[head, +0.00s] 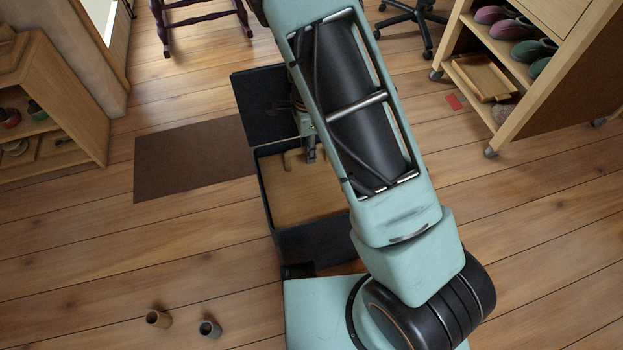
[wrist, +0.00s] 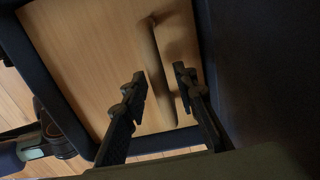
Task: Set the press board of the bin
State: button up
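The dark bin (head: 310,247) stands on the floor in the middle of the head view, its lid (head: 262,105) swung up at the far side. The pale wooden press board (head: 290,195) lies inside the bin's walls; it also fills much of the wrist view (wrist: 90,55). A bar-like wooden handle (wrist: 157,65) runs along the board. My gripper (wrist: 160,76) is open over the board, one finger on each side of the handle, with gaps showing. In the head view my gripper (head: 309,155) is over the bin's far part, partly hidden by my arm. Whether the fingers reach down to the handle's height is unclear.
A dark brown mat (head: 190,160) lies left of the bin. Two small cups (head: 158,319) (head: 210,328) stand on the floor at the lower left. Shelves stand at the left (head: 50,115) and the upper right (head: 560,75). Floor at the lower left is mostly clear.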

aim_at(308, 167)
grip_shut()
jog(key=shift+f, duration=0.1)
jog(key=shift+f+b, duration=3.7)
jog(key=shift+f, duration=2.15)
jog(key=shift+c, duration=1.2)
grip_release()
jog(key=o, duration=0.5)
jog(key=shift+r, duration=0.15)
